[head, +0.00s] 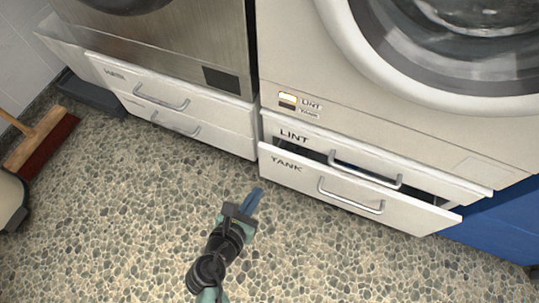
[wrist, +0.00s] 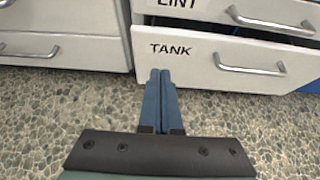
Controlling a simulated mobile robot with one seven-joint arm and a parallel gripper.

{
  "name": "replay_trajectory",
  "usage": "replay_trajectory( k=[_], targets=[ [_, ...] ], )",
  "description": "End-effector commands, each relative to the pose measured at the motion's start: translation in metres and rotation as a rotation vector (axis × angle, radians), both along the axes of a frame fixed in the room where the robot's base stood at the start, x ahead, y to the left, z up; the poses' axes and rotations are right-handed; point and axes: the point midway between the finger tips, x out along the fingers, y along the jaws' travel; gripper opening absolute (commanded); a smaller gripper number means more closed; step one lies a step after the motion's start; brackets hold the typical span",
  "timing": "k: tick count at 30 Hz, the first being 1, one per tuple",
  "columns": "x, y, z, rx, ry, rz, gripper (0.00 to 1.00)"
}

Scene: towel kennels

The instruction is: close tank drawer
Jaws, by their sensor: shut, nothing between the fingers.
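The tank drawer (head: 350,190) is the lower white drawer under the right-hand machine, labelled TANK, with a silver bar handle (head: 350,197). It stands partly open, with a dark gap above its front edge. The tank drawer front also shows in the wrist view (wrist: 200,65), ahead and to the right. My gripper (head: 256,196) is shut and empty. It is low over the floor, in front of the drawer's left end. In the wrist view, the blue fingers (wrist: 162,90) are together and point toward the drawer's left edge. I cannot tell whether they touch it.
The lint drawer (head: 300,137) sits just above the tank drawer. Two white drawers (head: 215,115) under the left machine look shut. A broom (head: 40,140) and a bin (head: 10,200) stand at the left. A blue object (head: 505,225) is at the right. The pebbled floor in front is clear.

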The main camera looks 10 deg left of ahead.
Motion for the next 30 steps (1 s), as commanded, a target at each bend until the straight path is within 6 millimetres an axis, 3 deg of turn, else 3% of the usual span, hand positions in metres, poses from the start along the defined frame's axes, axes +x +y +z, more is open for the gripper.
replay_trajectory(
  k=[15, 21, 30],
  targets=[
    [0.082, -0.023, -0.053, 0.001, -0.002, -0.001, 0.0],
    [0.107, -0.031, -0.049, 0.001, -0.002, -0.001, 0.0],
    [0.117, -0.033, -0.046, 0.001, 0.001, 0.001, 0.0]
  ],
)
